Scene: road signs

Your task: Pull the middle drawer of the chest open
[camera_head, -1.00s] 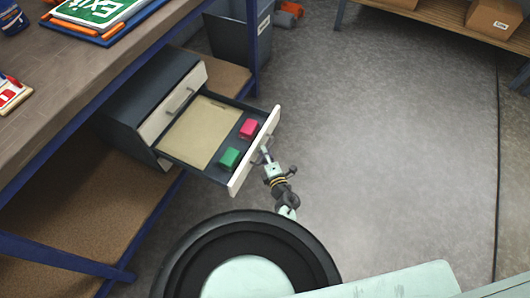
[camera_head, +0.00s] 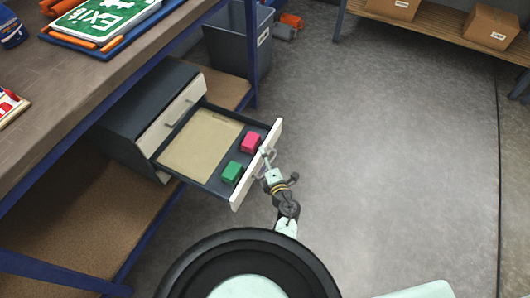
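The dark chest (camera_head: 130,100) with pale drawer fronts stands on the shelf under the workbench. Its top drawer (camera_head: 172,115) is shut. The middle drawer (camera_head: 198,147) below it is pulled far out over the floor. In it lie a tan sheet or folder, a pink block (camera_head: 250,141) and a green block (camera_head: 232,172). A bit of a shut lower drawer front shows beneath. My gripper (camera_head: 267,160) is at the handle on the outer face of the middle drawer's front. The fingertips are too small to show whether they are closed on the handle.
The workbench (camera_head: 75,95) with its blue legs overhangs the chest. A dark bin (camera_head: 228,45) stands behind the drawer. A shelf with cardboard boxes (camera_head: 491,27) is at the back right. The grey floor right of the drawer is clear.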

